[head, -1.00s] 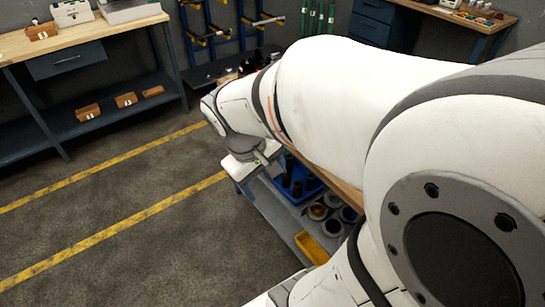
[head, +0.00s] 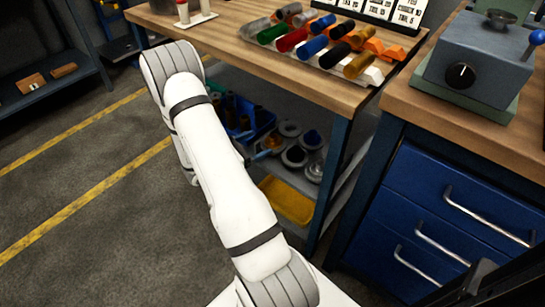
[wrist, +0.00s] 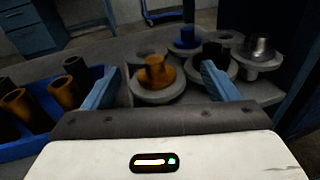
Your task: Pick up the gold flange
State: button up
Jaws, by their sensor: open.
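The gold flange, a gold hub on a grey round disc, sits on the lower shelf and shows in the wrist view (wrist: 153,72) between my fingers, a little ahead of them. In the head view its gold part (head: 272,143) is small and partly covered. My gripper (wrist: 160,72) has two blue fingers, spread wide apart with nothing held, one to the left and one to the right of the flange. In the head view my gripper (head: 256,155) is only partly visible beyond my arm, low in front of the shelf.
Near it on the shelf are a blue-hubbed flange (wrist: 187,40), a dark-hubbed one (wrist: 214,54) and a silver one (wrist: 260,54). A blue bin (wrist: 35,148) with brown tubes stands at left. A yellow tray (head: 287,201) and the wooden tabletop (head: 345,92) show in the head view.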

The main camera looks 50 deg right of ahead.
aim_at(270, 142)
jog(key=f, duration=0.2)
jog(key=d+f+n, duration=0.1)
jog(key=shift+w+f+b, duration=0.1)
jog(key=shift+w+b, duration=0.15)
jog(key=shift+b, duration=0.05)
jog(key=d, duration=0.2)
jog(key=d+b, duration=0.1)
jog(key=d, duration=0.1)
jog(key=d+b, duration=0.1)
jog(key=d, duration=0.2)
jog(key=shift+s+d+f, duration=0.1)
jog(key=shift+s+f, duration=0.25)
jog(key=shift+f, duration=0.05)
jog(key=shift+t, duration=0.4)
jog(key=shift+c, duration=0.4)
jog(key=c, duration=1.3)
jog(key=shift+r, duration=0.1)
